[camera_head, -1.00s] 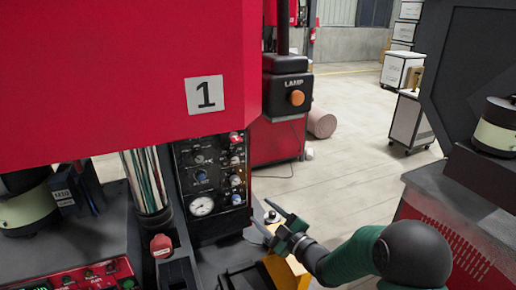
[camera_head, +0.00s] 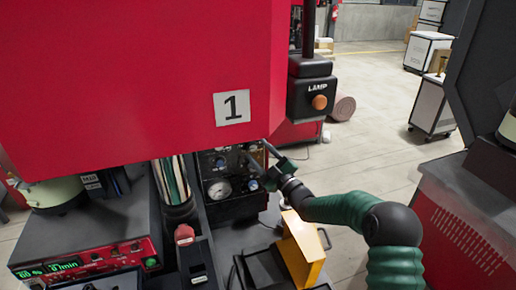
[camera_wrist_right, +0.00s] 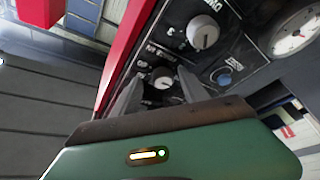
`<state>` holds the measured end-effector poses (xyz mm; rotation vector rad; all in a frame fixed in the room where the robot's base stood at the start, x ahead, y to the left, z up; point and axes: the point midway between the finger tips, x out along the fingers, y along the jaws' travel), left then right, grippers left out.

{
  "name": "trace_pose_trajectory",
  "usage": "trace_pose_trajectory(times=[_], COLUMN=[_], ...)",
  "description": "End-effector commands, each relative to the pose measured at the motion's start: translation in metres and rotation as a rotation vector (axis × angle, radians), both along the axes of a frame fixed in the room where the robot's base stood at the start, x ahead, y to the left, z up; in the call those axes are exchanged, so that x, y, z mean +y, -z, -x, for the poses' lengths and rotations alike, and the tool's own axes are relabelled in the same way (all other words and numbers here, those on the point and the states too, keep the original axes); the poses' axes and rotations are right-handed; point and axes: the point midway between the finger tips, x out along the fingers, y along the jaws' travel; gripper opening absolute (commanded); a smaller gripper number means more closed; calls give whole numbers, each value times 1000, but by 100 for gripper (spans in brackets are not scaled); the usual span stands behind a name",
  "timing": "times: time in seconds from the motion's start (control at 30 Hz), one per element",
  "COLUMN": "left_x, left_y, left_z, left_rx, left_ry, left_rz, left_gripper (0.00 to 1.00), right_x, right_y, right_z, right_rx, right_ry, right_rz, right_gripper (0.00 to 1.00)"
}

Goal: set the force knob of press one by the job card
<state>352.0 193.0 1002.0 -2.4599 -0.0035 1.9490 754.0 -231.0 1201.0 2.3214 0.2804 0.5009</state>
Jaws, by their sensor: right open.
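Press one is the red machine (camera_head: 140,60) with a "1" plate (camera_head: 233,107). Its black control panel (camera_head: 214,165) sits under the red hood, partly hidden by the hood and my right gripper. My right gripper (camera_head: 257,152) is at the panel's right side, its fingers open and pointing at it. In the right wrist view, a small knob (camera_wrist_right: 162,77) shows between the two open fingers (camera_wrist_right: 158,88). A larger pale knob (camera_wrist_right: 203,33) and a blue button (camera_wrist_right: 222,75) lie beside it. Labels are unreadable, so I cannot tell which is the force knob. No job card is identifiable.
A round gauge (camera_head: 219,189) is low on the panel. A yellow box (camera_head: 301,246) stands below my right arm. Another machine (camera_head: 468,215) is at far right. Open floor lies between.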

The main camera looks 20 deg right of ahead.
Motion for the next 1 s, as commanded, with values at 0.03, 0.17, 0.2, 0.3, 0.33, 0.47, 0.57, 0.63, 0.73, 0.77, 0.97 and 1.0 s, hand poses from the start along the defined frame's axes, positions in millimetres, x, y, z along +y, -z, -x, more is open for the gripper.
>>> trace_pose_trajectory(times=[0.03,0.17,0.2,0.3,0.33,0.47,0.57,0.63,0.73,0.77,0.97,1.0], left_x=[0,0,0,0,0,0,0,0,0,0,0,0], left_y=[-2,-2,-1,-1,-1,-1,-1,-1,-1,-1,1,2], left_z=[0,0,0,0,0,0,0,0,0,0,0,0], left_rx=[0,0,1,1,1,1,1,1,1,0,0,0], left_ry=[0,0,0,0,0,0,0,0,0,0,0,0], left_rz=[0,0,0,0,0,0,0,0,0,0,0,0], left_gripper=[36,36,36,36,36,36,36,36,36,36,36,36], right_x=[3,4,4,3,3,3,3,3,3,3,3,3], right_y=[-2,-2,-1,-1,-1,-1,-1,-1,-1,0,1,2], right_z=[-4,-7,-8,-7,-7,-7,-6,-7,-7,-6,-7,-7], right_rx=[-1,1,1,1,1,1,1,1,2,2,4,5], right_ry=[-2,-1,-1,-1,-1,-1,-1,-1,-1,-1,-1,-1], right_rz=[-1,0,0,0,0,0,0,0,0,0,-7,-12], right_gripper=[52,52,52,52,51,34,20,11,0,0,0,0])
